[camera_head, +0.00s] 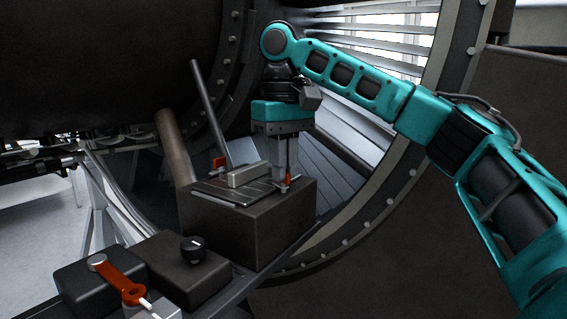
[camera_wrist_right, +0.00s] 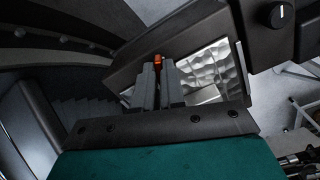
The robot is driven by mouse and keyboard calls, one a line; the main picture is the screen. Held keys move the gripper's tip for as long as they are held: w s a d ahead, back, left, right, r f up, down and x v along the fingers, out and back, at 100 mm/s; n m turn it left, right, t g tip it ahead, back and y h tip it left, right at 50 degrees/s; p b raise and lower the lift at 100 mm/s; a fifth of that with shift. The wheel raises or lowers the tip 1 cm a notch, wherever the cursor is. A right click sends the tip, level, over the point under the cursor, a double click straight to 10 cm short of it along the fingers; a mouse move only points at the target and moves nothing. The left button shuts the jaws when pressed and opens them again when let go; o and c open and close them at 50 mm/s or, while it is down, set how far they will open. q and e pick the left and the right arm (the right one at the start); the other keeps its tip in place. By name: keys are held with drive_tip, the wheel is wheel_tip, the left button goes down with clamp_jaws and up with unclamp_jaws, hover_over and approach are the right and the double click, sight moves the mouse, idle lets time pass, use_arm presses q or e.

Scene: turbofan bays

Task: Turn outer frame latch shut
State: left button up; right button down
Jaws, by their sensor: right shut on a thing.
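My right gripper (camera_head: 287,178) points down at the right front edge of a dark box with a plate on top. Its jaws are shut on a small red-orange latch (camera_head: 288,181), mostly hidden by the fingers. In the right wrist view the orange tip of the latch (camera_wrist_right: 157,58) shows at the ends of the two grey fingers (camera_wrist_right: 157,70). I cannot tell the latch's exact angle. A second red latch (camera_head: 218,162) sits at the back left edge of the box, apart from the gripper. My left gripper is not in view.
The dark box (camera_head: 225,225) carries a plate with a grey bar (camera_head: 248,175), and a long rod (camera_head: 210,110) rises behind it. In front stand a black knob (camera_head: 193,248) and a red lever (camera_head: 120,284). A bolted curved rim (camera_head: 375,215) runs behind on the right.

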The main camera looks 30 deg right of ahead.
drive_tip(key=shift+n, duration=2)
drive_tip(key=c, duration=1.2)
unclamp_jaws()
drive_tip(key=shift+r, duration=0.1)
wheel_tip(320, 180, up, 13)
drive_tip(key=shift+f, duration=0.1)
drive_tip(key=shift+f, duration=0.1)
